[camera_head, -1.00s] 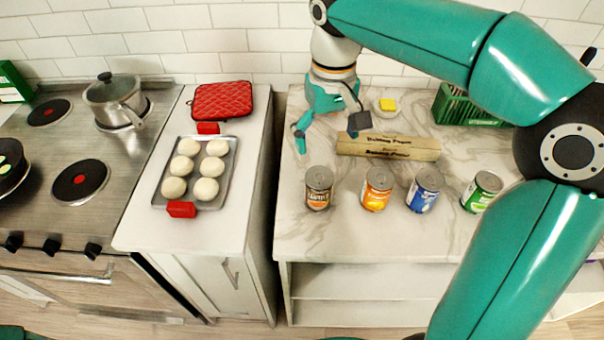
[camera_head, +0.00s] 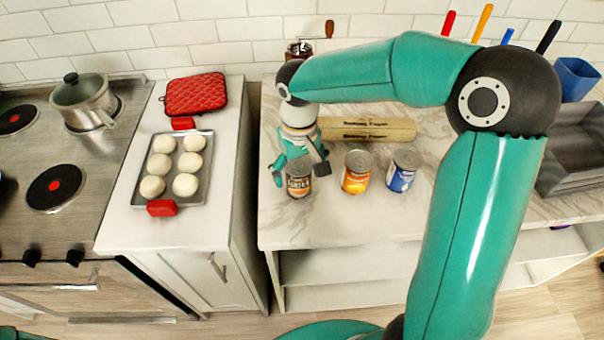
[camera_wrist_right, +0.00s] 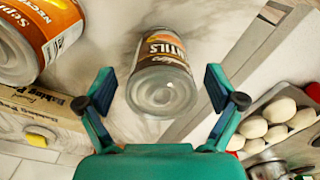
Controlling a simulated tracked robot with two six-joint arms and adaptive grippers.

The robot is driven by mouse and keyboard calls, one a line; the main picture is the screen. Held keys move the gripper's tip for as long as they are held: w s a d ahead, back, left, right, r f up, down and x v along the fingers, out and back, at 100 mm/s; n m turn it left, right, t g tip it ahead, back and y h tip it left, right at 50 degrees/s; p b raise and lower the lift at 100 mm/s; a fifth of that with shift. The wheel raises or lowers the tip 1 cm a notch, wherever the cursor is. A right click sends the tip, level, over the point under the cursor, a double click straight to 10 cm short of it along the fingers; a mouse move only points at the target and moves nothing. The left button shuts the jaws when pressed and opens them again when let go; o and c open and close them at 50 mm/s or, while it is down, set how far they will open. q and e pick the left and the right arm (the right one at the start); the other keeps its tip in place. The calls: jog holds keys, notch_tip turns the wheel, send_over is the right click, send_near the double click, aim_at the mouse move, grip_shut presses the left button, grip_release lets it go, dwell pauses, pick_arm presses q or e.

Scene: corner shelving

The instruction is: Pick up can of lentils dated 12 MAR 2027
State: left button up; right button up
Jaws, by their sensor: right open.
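The lentils can (camera_head: 299,186) stands upright on the marble counter, leftmost in the row of cans. In the right wrist view the can (camera_wrist_right: 162,85) shows its grey top, and its brown-and-orange label reads "...TILS". No date can be read on it. My right gripper (camera_head: 299,170) is at this can, with one finger to each side. In the right wrist view the gripper (camera_wrist_right: 160,88) is open, with a gap between each finger and the can. My left gripper is not in view.
An orange can (camera_head: 357,176) and a blue can (camera_head: 402,173) stand to the right. A rolled baking-paper box (camera_head: 367,129) lies behind. My right arm covers the counter further right. A tray of dough balls (camera_head: 206,170) sits on the left counter.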

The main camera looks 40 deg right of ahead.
jog(key=shift+f, duration=1.35)
jog(key=c, duration=1.5)
